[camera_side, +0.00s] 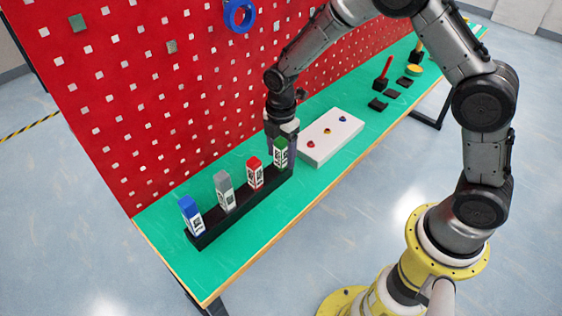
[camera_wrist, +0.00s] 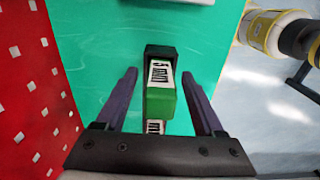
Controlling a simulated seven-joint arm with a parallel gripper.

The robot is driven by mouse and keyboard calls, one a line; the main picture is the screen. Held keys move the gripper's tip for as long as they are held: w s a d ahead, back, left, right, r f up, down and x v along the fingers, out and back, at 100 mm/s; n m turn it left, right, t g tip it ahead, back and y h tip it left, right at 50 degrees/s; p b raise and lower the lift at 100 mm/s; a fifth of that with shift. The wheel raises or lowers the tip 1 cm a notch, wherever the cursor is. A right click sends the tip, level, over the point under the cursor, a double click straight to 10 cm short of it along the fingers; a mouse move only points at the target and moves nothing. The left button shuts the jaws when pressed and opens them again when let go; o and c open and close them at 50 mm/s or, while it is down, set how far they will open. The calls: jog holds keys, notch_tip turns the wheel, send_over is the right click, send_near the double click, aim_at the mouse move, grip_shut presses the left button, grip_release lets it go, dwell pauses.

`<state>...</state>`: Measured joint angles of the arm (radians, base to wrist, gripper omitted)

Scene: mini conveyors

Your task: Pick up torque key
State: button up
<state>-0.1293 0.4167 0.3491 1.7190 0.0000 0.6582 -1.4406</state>
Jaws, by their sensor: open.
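Several labelled blocks stand upright in a black rack (camera_side: 248,207) on the green table: blue (camera_side: 190,214), grey (camera_side: 224,191), red (camera_side: 255,173) and green (camera_side: 281,152). No thing is clearly marked as the torque key. My gripper (camera_side: 281,146) is at the green block, at the rack's far end. In the wrist view, the open fingers of my gripper (camera_wrist: 159,76) stand on either side of the green block (camera_wrist: 161,103), with gaps on both sides. Its white label has dark print. The other blocks are mostly hidden in the wrist view.
A red pegboard (camera_side: 150,110) rises close behind the rack, with a blue ring (camera_side: 239,15) on it. A white box (camera_side: 330,137) with several coloured buttons lies beyond the rack.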

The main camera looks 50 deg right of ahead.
jog(key=shift+f, duration=0.25)
grip_shut()
dwell(1.3)
